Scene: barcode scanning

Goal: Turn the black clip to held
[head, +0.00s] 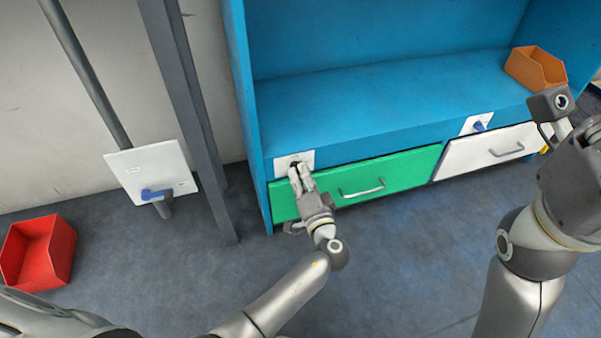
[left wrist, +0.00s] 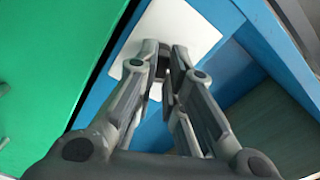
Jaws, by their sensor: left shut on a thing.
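In the left wrist view the two fingers (left wrist: 164,65) close together in front of the white plate (left wrist: 190,28). Which way the clip is turned I cannot tell. My right arm is at the right edge, and its fingers do not show clearly.
The green drawer (head: 400,168) and a white drawer (head: 480,158) sit under the blue shelf (head: 360,115). A blue clip (head: 479,126) is above the white drawer. An orange bin (head: 535,68) stands on the shelf. A red bin (head: 40,252) and a white panel with a blue lever (head: 157,194) are left.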

